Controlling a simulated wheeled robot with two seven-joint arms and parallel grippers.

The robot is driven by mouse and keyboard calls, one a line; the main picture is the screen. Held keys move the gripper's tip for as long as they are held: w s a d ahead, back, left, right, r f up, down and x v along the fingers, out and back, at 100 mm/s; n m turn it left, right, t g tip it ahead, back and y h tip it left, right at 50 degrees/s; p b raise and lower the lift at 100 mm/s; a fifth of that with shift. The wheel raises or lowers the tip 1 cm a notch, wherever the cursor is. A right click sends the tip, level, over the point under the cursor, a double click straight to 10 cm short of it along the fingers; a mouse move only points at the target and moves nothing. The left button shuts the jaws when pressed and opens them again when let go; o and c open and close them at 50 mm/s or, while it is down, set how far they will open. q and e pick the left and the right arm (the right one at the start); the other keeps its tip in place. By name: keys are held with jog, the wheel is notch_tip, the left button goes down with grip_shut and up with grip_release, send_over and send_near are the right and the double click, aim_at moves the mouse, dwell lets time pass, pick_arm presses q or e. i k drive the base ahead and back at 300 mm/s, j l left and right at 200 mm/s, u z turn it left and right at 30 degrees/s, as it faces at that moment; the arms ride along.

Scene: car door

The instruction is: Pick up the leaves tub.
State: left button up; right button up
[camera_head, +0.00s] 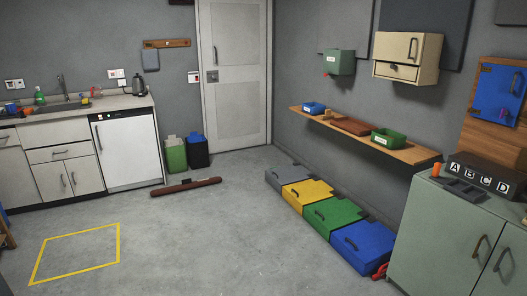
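Two small labelled tubs sit on the wooden wall shelf (415,153) at the right. One is a blue tub (314,108) near the shelf's far end. The other is a green tub (388,139) toward its near end, with a pale label on its front. The labels are too small to read, so I cannot tell which is the leaves tub. Neither of my grippers is in view.
A reddish-brown board (352,126) lies between the tubs. Coloured lidded boxes, including a blue one (362,246), line the floor below the shelf. A green cabinet (440,235) stands at the near right. The middle floor (215,235) is clear.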

aim_at(389, 139)
jog(key=i+u, duration=0.2)
jog(key=i, duration=1.25)
jog(key=i+j+z, duration=0.2)
jog(key=i+z, duration=0.25)
jog(key=i, duration=0.3)
jog(key=i+j+z, duration=0.5)
jog(key=i, duration=0.2)
jog(key=i+j+z, duration=0.45)
jog(key=i+j, duration=0.15)
